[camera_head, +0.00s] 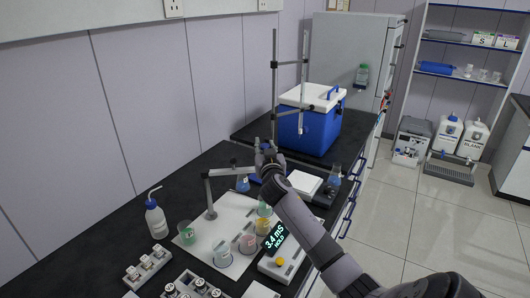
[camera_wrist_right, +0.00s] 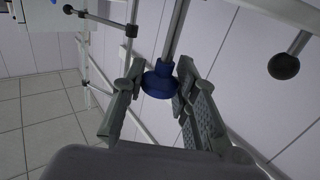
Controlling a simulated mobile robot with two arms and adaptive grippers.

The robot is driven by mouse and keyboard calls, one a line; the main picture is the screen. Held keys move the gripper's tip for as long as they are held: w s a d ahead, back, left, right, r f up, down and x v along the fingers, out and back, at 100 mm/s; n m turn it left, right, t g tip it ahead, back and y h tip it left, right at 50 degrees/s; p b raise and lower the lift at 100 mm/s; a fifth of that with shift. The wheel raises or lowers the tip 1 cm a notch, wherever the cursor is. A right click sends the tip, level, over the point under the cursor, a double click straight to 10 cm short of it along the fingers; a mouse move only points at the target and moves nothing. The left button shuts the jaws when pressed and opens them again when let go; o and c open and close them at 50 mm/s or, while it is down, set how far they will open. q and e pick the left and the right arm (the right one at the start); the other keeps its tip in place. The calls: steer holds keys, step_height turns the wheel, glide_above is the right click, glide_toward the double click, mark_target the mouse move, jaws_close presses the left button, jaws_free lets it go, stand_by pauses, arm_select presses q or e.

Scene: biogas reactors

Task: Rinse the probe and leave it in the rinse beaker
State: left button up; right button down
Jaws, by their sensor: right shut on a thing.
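My right gripper (camera_head: 268,150) is raised over the bench near the stand arm. In the right wrist view my right gripper (camera_wrist_right: 152,85) is shut on a blue-headed piece with a grey rod, which looks like the probe (camera_wrist_right: 160,82). The probe's tip is hidden in both views. Several small beakers stand on a white mat (camera_head: 204,220): a green one (camera_head: 186,232), a pale one (camera_head: 222,256), a pink one (camera_head: 247,243) and a yellow one (camera_head: 263,227). I cannot tell which is the rinse beaker. The meter display (camera_head: 275,236) reads 3.4 mS HOLD. My left gripper is out of view.
A wash bottle (camera_head: 156,220) stands left of the mat, with a rack of small bottles (camera_head: 148,268) in front. A jointed stand arm (camera_head: 209,195) rises over the mat. A blue cooler box (camera_head: 306,130) and tall metal rods (camera_head: 275,85) stand behind. Flasks (camera_head: 334,175) stand at right.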

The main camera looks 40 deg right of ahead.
step_height(320, 180, up, 3)
steer(key=shift+r+p, duration=0.2)
steer(key=shift+p, duration=0.35)
steer(key=c, duration=1.2)
jaws_free()
steer(key=shift+c, duration=0.2)
steer(key=shift+f, duration=0.1)
steer(key=shift+s+a, duration=0.35)
steer(key=shift+s, duration=0.05)
steer(key=v, duration=1.1)
steer(key=shift+c, duration=0.4)
